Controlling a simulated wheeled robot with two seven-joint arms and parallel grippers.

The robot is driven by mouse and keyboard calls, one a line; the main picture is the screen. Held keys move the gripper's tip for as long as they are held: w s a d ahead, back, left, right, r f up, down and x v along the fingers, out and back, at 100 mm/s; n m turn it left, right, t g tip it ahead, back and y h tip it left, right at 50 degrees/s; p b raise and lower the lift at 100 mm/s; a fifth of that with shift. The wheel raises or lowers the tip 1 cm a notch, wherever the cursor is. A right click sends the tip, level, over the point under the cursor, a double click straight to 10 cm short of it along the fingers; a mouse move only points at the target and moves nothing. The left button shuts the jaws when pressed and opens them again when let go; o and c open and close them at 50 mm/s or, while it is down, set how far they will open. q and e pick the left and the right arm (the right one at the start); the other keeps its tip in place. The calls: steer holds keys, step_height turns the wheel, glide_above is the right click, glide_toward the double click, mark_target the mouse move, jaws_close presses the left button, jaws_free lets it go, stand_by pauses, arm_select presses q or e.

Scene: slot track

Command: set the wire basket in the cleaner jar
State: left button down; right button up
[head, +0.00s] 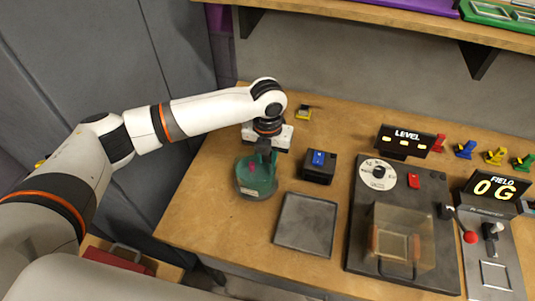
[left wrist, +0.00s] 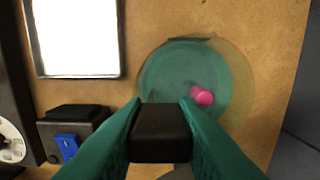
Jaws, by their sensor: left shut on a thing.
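The cleaner jar (head: 257,190) is a green, see-through round pot with a small label, standing near the table's left edge. The left wrist view looks into its teal round inside (left wrist: 165,75), where a small pink thing (left wrist: 202,96) shows. My left gripper (head: 264,147) is over the jar, pointing down. In the left wrist view its teal fingers are shut on a black block, apparently the grip of the wire basket (left wrist: 160,135). The basket's mesh cannot be made out, so its depth in the jar is unclear. My right gripper is not in view.
Right of the jar stand a black box with a blue switch (head: 318,166) and a flat grey tray (head: 305,224). Farther right are a panel with a dial (head: 378,173), a clear box (head: 402,238) and a lever panel (head: 491,240). A shelf overhangs the back.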

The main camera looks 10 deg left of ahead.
arm_select(q)
steer(key=shift+f, duration=0.15)
steer(key=c, duration=1.1)
jaws_free()
